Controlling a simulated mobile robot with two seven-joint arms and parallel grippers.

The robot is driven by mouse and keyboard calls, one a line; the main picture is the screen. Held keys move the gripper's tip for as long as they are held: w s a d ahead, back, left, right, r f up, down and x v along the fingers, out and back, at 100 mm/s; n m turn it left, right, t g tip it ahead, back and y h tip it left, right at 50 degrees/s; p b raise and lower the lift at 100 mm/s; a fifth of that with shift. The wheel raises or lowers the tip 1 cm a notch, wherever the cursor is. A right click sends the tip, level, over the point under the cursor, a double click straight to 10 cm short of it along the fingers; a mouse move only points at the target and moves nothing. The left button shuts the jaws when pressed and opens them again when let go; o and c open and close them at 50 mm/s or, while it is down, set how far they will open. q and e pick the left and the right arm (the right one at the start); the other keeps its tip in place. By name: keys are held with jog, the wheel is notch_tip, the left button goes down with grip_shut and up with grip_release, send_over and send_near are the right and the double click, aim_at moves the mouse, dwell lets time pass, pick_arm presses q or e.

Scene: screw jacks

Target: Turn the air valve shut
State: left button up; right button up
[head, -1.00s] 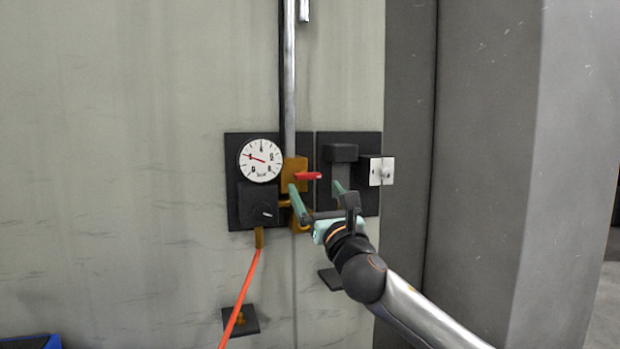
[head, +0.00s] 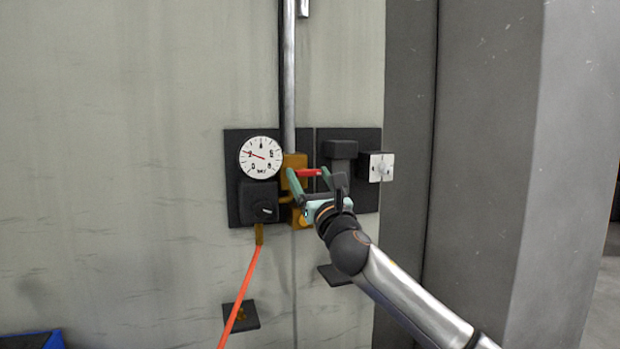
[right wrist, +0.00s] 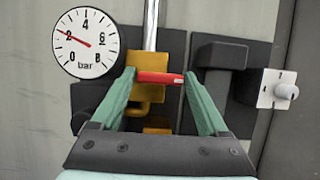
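The air valve is a brass block (head: 295,162) on a dark wall plate, with a red lever handle (head: 308,173) pointing right, roughly level. In the right wrist view the red handle (right wrist: 158,77) lies across the space between the two green fingers. My right gripper (head: 308,175) is open around the handle, one finger near each end; I cannot tell whether they touch it. In the right wrist view the gripper (right wrist: 158,80) shows its fingers wide apart. My left gripper is not in view.
A round pressure gauge (head: 261,157) reads about 2 bar in the right wrist view. Below it are a black regulator (head: 259,202) and an orange hose (head: 241,295). A dark bracket (head: 340,150) and white knob plate (head: 381,167) are on the right. A grey pillar (head: 490,170) stands further right.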

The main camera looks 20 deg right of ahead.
jog(key=c, duration=1)
jog(key=shift+o, duration=0.2)
jog(key=shift+m+h, duration=0.4)
jog(key=shift+m, duration=0.2)
jog(key=m+h, duration=0.1)
jog(key=m, duration=0.1)
jog(key=m+h+p, duration=0.1)
jog(key=m, duration=0.2)
jog(key=shift+a+m+g+h, duration=0.2)
jog(key=shift+m+g+h, duration=0.1)
jog(key=m+h, duration=0.1)
jog(key=m, duration=0.1)
jog(key=m+g+h+p, duration=0.1)
jog(key=m, duration=0.2)
jog(key=shift+r+p, duration=0.15)
jog(key=shift+p, duration=0.15)
jog(key=m+g+h+p, duration=0.1)
jog(key=m+p, duration=0.1)
jog(key=m, duration=0.1)
jog(key=m+g+h+p, duration=0.1)
jog(key=m, duration=0.3)
jog(key=shift+a+r+g+p, duration=0.15)
jog(key=shift+g+p, duration=0.2)
jog(key=shift+g, duration=0.05)
jog(key=shift+m+g+p, duration=0.5)
jog(key=shift+m+p, duration=0.05)
jog(key=shift+m, duration=1.45)
